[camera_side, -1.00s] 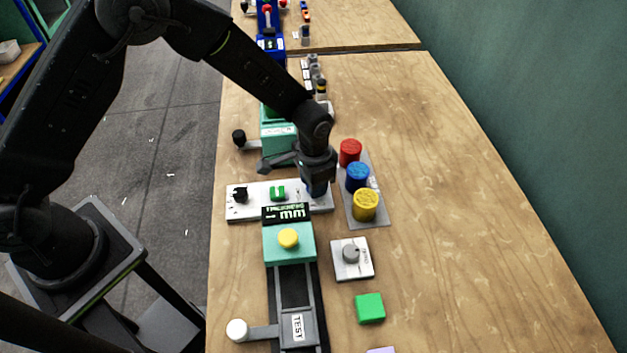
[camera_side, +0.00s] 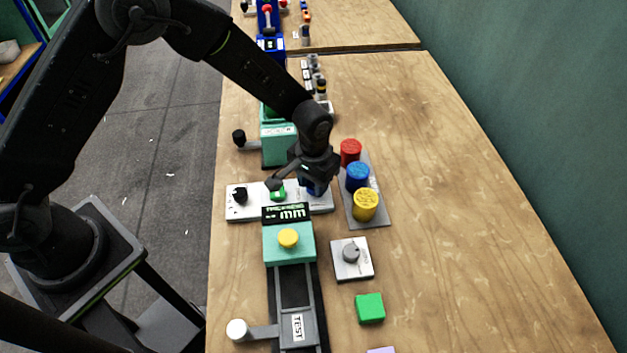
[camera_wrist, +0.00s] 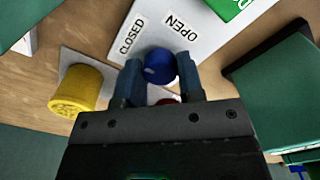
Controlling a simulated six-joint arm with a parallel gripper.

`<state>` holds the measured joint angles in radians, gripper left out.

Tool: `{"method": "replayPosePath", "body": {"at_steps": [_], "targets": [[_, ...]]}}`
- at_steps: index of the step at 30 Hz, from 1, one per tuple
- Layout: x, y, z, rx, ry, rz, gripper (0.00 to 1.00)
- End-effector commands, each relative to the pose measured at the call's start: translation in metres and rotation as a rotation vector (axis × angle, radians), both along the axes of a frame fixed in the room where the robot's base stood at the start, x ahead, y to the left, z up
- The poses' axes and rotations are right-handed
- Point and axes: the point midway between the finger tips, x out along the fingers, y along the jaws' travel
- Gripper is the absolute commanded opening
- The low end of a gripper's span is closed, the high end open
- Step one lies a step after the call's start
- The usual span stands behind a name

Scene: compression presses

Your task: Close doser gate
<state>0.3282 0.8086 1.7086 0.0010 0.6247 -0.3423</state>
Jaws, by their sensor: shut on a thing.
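The doser's white panel (camera_side: 253,213) lies on the table; in the wrist view the panel (camera_wrist: 205,33) carries the labels CLOSED (camera_wrist: 131,36) and OPEN (camera_wrist: 180,27). A blue rounded knob (camera_wrist: 160,66) sits at the panel's edge, below and between the two labels. My gripper (camera_wrist: 160,72) is shut on this knob, one finger on each side. In the side view my gripper (camera_side: 313,187) is over the right end of the panel and hides most of the knob. Which label the knob points to cannot be told.
Red (camera_side: 350,151), blue (camera_side: 358,177) and yellow (camera_side: 365,204) jars stand just right of my gripper. A teal press (camera_side: 289,245) stands in front, another (camera_side: 277,150) behind. The table's right side is clear.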

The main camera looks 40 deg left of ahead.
Motion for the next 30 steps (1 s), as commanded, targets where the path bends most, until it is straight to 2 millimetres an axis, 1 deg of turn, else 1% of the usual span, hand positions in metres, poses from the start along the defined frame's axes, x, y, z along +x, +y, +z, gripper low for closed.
{"method": "replayPosePath", "body": {"at_steps": [8, 9, 16, 25, 28, 30], "targets": [[0.001, 0.000, 0.001, -0.002, -0.002, 0.006, 0.11], [0.001, 0.000, 0.001, -0.002, -0.002, 0.006, 0.38], [0.001, 0.000, 0.000, -0.001, -0.001, 0.004, 0.60], [0.000, 0.000, 0.003, -0.001, -0.001, 0.002, 0.60], [0.001, 0.000, 0.012, -0.001, -0.002, 0.002, 0.60], [0.001, 0.000, 0.024, -0.002, -0.004, 0.002, 0.60]]}}
